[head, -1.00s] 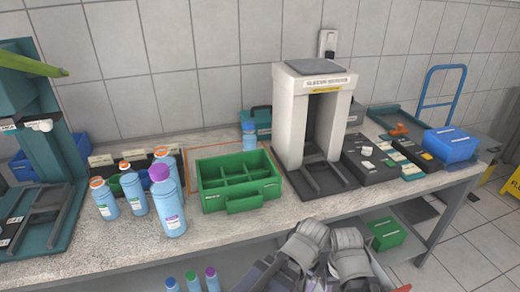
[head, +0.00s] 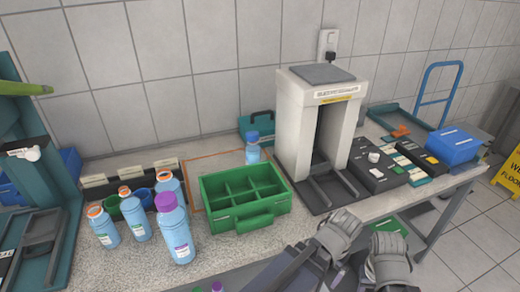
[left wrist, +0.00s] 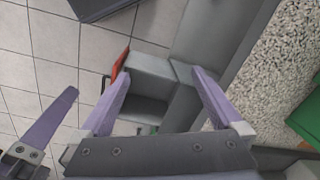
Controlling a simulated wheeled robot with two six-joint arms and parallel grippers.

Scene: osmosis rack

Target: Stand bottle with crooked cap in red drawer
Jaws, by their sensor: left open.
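Three light-blue bottles with orange caps, at left (head: 104,228), middle (head: 137,222) and back (head: 169,190), stand on the bench beside a purple-capped bottle (head: 177,235). A blue-capped bottle (head: 252,151) stands behind the green crate. I cannot tell which cap is crooked. In the left wrist view, a grey open box with a red front (left wrist: 121,63), apparently the red drawer, lies beyond my left gripper (left wrist: 162,75), which is open and empty. One finger, probably of my right gripper (left wrist: 45,130), shows at left; its opening is not visible. In the head view my wrists hide both sets of fingers.
A divided green crate (head: 220,222) sits mid-bench, with a white press-like machine (head: 296,125) to its right. Dark trays (head: 375,168) and a blue box (head: 453,145) stand farther right. A teal stand (head: 62,215) is at left. A yellow floor sign (head: 510,175) stands beyond the bench.

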